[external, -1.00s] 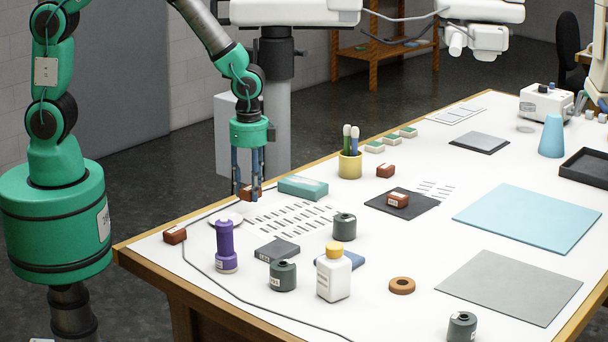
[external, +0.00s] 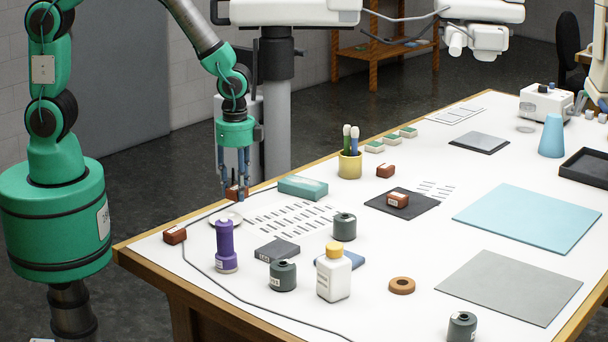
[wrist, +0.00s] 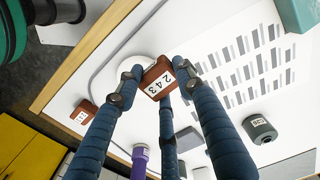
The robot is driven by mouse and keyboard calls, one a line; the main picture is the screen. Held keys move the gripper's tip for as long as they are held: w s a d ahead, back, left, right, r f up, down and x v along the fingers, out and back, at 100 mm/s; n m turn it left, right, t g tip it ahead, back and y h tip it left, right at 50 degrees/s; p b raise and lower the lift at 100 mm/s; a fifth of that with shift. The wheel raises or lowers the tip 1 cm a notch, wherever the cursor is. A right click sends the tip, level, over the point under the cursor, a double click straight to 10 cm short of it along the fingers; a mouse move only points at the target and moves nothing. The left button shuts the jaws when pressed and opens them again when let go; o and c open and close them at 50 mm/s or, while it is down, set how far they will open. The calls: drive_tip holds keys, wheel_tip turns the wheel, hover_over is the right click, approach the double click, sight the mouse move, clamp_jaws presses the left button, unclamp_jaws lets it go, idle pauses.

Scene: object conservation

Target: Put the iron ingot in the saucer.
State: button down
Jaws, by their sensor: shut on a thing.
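The iron ingot, a small rust-brown block (external: 237,193) with a white label, is held in my gripper (external: 234,190). The saucer (external: 226,219) is a shallow pale dish near the table's left edge. In the wrist view the saucer (wrist: 132,62) appears behind the ingot and fingers, which hide part of it. The ingot looks raised above the saucer; the exact gap cannot be told.
Another brown block (external: 175,235) lies left of the saucer beside a dark cable. A purple bottle (external: 226,247) stands in front of the saucer, and a teal box (external: 303,188) lies to the right. A card of printed dashes (external: 290,219) lies between several other items.

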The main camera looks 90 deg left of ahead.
drive_tip(key=s+r+p, duration=0.1)
drive_tip(key=s+p, duration=0.2)
drive_tip(key=s, duration=2)
drive_tip(key=shift+d+r+m+p, duration=0.15)
drive_tip(key=shift+d+m+p, duration=0.15)
drive_tip(key=shift+m, duration=0.1)
hover_over(210, 218)
drive_tip(key=shift+d+f, duration=0.1)
drive_tip(key=shift+f, duration=0.65)
drive_tip(key=shift+f, duration=1.75)
drive_tip(key=shift+f, duration=0.15)
drive_tip(key=c, duration=1.1)
unclamp_jaws()
drive_tip(key=shift+r, duration=0.2)
